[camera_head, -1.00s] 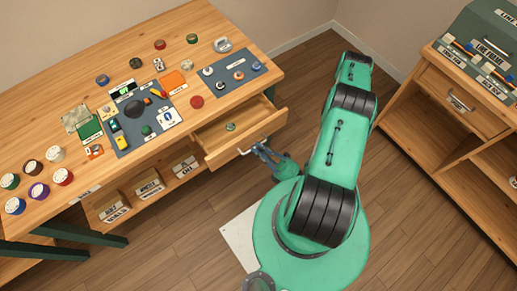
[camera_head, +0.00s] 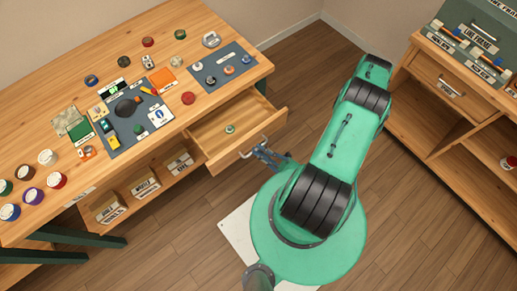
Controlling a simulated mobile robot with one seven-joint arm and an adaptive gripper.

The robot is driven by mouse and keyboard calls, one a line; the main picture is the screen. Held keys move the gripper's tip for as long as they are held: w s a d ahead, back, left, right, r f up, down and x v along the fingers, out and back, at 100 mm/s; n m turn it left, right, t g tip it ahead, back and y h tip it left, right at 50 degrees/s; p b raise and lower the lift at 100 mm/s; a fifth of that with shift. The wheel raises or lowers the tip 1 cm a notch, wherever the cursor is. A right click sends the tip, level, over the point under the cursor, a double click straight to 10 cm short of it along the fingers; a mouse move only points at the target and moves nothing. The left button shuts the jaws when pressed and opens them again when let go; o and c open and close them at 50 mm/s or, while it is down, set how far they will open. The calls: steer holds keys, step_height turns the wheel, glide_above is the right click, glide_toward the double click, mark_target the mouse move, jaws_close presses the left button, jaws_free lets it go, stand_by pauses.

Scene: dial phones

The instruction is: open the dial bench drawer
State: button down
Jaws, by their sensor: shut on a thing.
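The dial bench drawer (camera_head: 223,160) is a light wooden drawer at the right end of the bench (camera_head: 100,181), standing out from under the bench top. A small green round thing (camera_head: 230,129) lies inside it. A metal bar handle (camera_head: 245,154) is on its front. My gripper (camera_head: 258,150) is at the right part of this handle and shut on it. The fingertips are small in this view, and the exact hold is hard to see.
The bench top carries a dark mat (camera_head: 133,122) with parts, a second mat (camera_head: 222,68) and several round pieces. Labelled boxes (camera_head: 144,187) stand on the shelf below. Another wooden cabinet (camera_head: 445,100) stands at the right. Bare floor (camera_head: 310,75) lies between them.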

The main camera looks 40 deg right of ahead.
steer(key=shift+d, duration=0.1)
steer(key=c, duration=1.7)
jaws_free()
steer(key=shift+o, duration=0.2)
steer(key=shift+s+f, duration=0.1)
steer(key=shift+s, duration=0.05)
steer(key=v, duration=1.1)
steer(key=shift+s+d+f, duration=0.2)
